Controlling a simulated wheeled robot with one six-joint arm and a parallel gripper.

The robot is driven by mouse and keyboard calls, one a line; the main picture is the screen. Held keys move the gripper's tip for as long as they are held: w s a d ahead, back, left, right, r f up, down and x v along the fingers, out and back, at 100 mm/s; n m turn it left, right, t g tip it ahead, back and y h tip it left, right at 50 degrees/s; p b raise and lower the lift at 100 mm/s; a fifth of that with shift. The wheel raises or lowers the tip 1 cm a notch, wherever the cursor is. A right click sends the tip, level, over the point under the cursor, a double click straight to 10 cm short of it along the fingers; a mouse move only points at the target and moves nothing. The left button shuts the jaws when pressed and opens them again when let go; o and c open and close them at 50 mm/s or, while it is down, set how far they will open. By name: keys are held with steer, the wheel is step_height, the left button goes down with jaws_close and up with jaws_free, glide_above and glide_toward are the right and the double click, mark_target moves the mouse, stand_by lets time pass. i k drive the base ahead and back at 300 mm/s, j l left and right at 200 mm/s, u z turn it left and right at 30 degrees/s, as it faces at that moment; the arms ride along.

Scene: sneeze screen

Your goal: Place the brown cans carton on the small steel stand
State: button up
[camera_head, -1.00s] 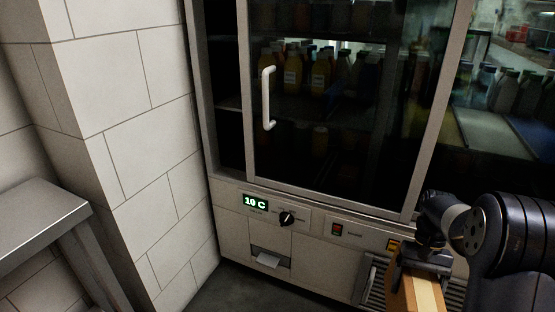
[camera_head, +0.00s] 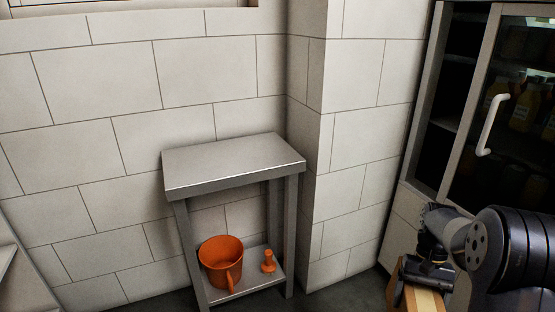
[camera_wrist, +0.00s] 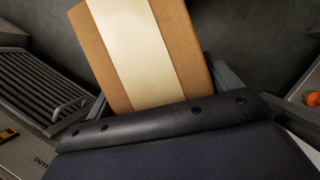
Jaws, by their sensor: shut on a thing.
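The small steel stand (camera_head: 232,163) is against the tiled wall, left of centre in the head view, with a bare flat top and a lower shelf. The brown carton (camera_head: 421,299) with a pale band is at the lower right of the head view, cut off by the bottom edge. It also fills the upper middle of the wrist view (camera_wrist: 192,48). My gripper (camera_head: 425,273) is shut on the carton, to the right of the stand and apart from it. The fingers (camera_wrist: 162,92) show on both sides of the carton in the wrist view.
An orange mug (camera_head: 219,262) and a small orange object (camera_head: 268,262) are on the stand's lower shelf. A wall corner (camera_head: 315,150) juts out right of the stand. A glass-door fridge (camera_head: 490,110) stands at the right.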

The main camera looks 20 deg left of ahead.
mark_target(230, 155)
steer(key=u, duration=0.85)
steer(key=i+j, duration=0.2)
steer(key=j, duration=0.2)
steer(key=z, duration=0.05)
